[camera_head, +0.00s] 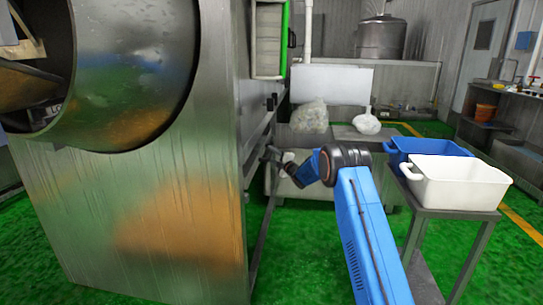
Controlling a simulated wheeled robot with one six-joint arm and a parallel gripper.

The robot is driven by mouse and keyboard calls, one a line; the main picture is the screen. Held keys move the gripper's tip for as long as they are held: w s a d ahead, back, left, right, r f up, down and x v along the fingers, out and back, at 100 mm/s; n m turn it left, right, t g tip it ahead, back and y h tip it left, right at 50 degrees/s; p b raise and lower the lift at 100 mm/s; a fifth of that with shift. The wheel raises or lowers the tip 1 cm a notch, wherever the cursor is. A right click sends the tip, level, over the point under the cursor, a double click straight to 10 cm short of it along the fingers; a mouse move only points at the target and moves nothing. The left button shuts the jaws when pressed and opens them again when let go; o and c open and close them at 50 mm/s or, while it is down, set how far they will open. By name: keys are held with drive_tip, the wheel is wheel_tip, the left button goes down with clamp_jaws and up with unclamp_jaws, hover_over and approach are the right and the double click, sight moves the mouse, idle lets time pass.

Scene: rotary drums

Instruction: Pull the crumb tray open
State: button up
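The large steel drum machine (130,215) fills the left side, with its round drum opening at the top left. My blue arm reaches from the bottom right toward the right side of this machine. My gripper (272,156) is small and partly hidden by my wrist. It is at or very near the machine's side rails. I cannot tell whether it touches anything or whether its fingers are open. I cannot make out the crumb tray clearly; that side is seen at a steep angle.
A white tub (455,182) and a blue tub (428,150) stand on a metal stand (424,212) right of my arm. Bags (309,117) lie on grey bins behind my gripper. Green floor (305,265) is clear between the machine and my arm.

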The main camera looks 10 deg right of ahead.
clamp_jaws()
drive_tip(key=s+d, duration=0.3)
drive_tip(key=d, duration=0.7)
drive_tip(key=s+d, duration=0.4)
drive_tip(key=d, duration=0.7)
drive_tip(key=s+d, duration=0.3)
drive_tip(key=d, duration=0.8)
drive_tip(key=shift+s, duration=0.25)
drive_tip(key=shift+d, duration=0.15)
unclamp_jaws()
